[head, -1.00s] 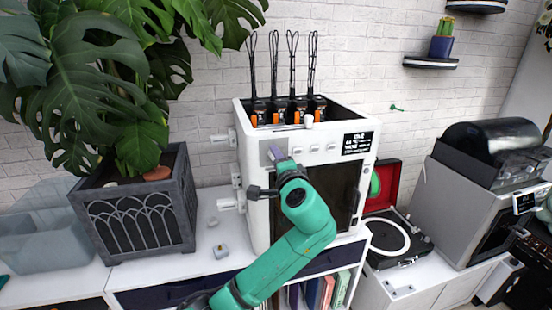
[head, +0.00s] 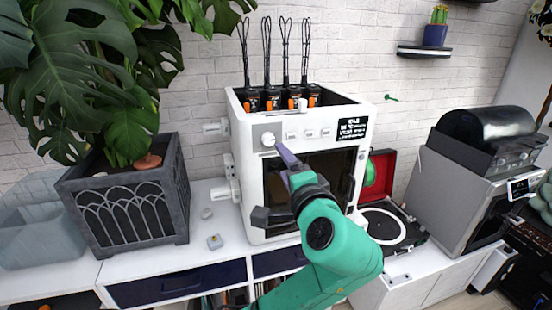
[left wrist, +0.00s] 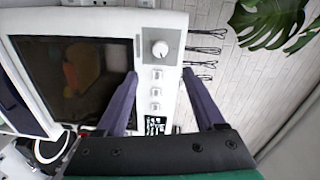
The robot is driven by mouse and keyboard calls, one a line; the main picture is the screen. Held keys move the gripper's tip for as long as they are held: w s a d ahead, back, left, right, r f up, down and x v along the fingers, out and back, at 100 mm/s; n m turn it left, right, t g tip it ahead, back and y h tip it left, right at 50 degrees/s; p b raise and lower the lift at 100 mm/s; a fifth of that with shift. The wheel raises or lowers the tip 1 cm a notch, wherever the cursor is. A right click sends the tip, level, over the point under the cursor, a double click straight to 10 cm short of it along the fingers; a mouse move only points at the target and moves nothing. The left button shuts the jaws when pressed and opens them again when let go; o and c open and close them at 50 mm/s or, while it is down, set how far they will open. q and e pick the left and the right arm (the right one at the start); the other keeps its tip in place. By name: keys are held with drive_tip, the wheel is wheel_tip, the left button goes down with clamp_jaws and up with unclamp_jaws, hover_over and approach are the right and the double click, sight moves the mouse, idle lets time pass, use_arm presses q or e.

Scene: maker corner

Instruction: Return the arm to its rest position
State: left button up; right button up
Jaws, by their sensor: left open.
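My left arm, green, reaches up from the bottom of the head view. Its gripper (head: 287,160) is in front of the white printer-like machine (head: 245,185), with one purple finger showing below and right of the round white knob (head: 268,139). In the left wrist view the gripper (left wrist: 160,76) has both purple fingers spread wide with nothing between them. The knob (left wrist: 160,49) and a row of small buttons (left wrist: 156,91) lie beyond the gap. The gripper appears apart from the machine. My right gripper is not in view.
A grey planter (head: 128,205) with a large leafy plant stands left of the machine. A small grey block (head: 215,242) lies on the white cabinet top. An open record player (head: 385,225) and a grey oven-like machine (head: 450,185) stand to the right.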

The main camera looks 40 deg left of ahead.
use_arm(q)
drive_tip(key=shift+v, duration=1.05)
drive_tip(key=w+d+f+m+h, duration=0.1)
drive_tip(key=w+f+m+h, duration=0.35)
drive_tip(key=f, duration=0.75)
drive_tip(key=w+d+f+m+h, duration=0.1)
drive_tip(key=w+f, duration=0.7)
drive_tip(key=f, duration=0.4)
drive_tip(key=s+f+g+h, duration=0.2)
drive_tip(key=s+f, duration=0.1)
drive_tip(key=f, duration=0.9)
drive_tip(key=s+f+g+h, duration=0.1)
drive_tip(key=s+f+h, duration=0.1)
drive_tip(key=f, duration=0.9)
drive_tip(key=s+f+n+g+h, duration=0.3)
drive_tip(key=s+f+g, duration=0.1)
drive_tip(key=s+f, duration=1.3)
drive_tip(key=s+f+n+g, duration=0.1)
drive_tip(key=s+f, duration=0.4)
drive_tip(key=s, duration=0.6)
drive_tip(key=s+f+n+g+h, duration=0.1)
drive_tip(key=s+f+n, duration=0.3)
drive_tip(key=s, duration=0.7)
drive_tip(key=shift+a+f, duration=0.4)
drive_tip(key=shift+f, duration=0.15)
